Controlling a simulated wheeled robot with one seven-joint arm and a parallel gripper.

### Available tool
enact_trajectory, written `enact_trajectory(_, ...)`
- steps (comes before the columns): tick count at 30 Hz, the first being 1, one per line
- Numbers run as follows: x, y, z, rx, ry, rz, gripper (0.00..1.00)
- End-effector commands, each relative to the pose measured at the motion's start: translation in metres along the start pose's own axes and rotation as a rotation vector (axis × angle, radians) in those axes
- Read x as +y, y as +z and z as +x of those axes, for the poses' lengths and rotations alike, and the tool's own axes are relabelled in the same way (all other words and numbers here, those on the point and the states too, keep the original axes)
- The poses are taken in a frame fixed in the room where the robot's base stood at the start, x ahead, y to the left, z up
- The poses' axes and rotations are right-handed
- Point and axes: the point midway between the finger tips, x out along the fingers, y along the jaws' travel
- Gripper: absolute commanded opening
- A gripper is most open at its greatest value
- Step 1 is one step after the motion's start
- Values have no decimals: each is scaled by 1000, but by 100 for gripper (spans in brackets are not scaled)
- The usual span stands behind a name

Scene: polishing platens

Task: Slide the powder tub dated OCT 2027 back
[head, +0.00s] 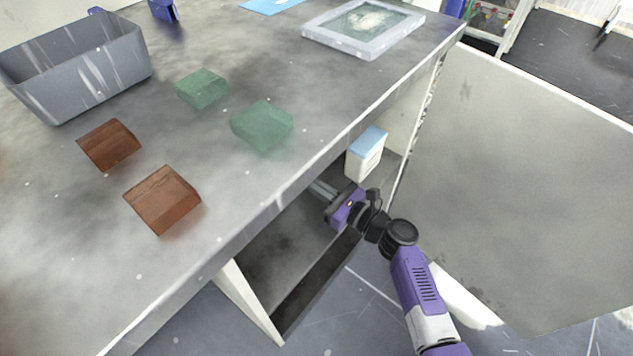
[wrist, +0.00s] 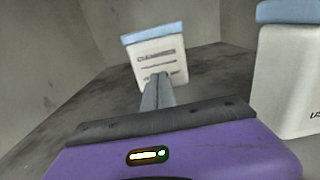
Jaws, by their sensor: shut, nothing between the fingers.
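My gripper (head: 318,188) reaches into the open compartment under the worktop, its fingers shut and empty. In the wrist view the closed fingers (wrist: 155,88) point at a white tub with a pale blue lid (wrist: 154,57). They overlap the lower part of its printed front; I cannot tell whether they touch it. Its label is too small to read, so no date can be made out. A second white, blue-lidded tub (wrist: 288,72) stands nearer, to the right; only the edge of its print shows. One such tub (head: 364,161) shows in the head view, right of my gripper.
The worktop (head: 215,130) overhangs the compartment and hides part of its inside. An open door panel (head: 540,170) stands to the right of my arm. On top are a grey bin (head: 80,75), brown blocks (head: 163,200), green blocks (head: 262,125) and a framed tray (head: 340,41).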

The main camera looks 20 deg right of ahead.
Motion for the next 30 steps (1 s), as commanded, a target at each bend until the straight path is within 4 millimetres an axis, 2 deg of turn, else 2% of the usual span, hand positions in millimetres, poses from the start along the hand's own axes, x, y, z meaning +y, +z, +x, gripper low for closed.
enact_trajectory(9,-1,2,-59,1,-4,2,0)
enact_trajectory(15,0,1,-86,1,-3,1,0)
enact_trajectory(21,0,1,-96,0,-2,0,0)
enact_trajectory(30,0,0,-96,0,-1,1,0)
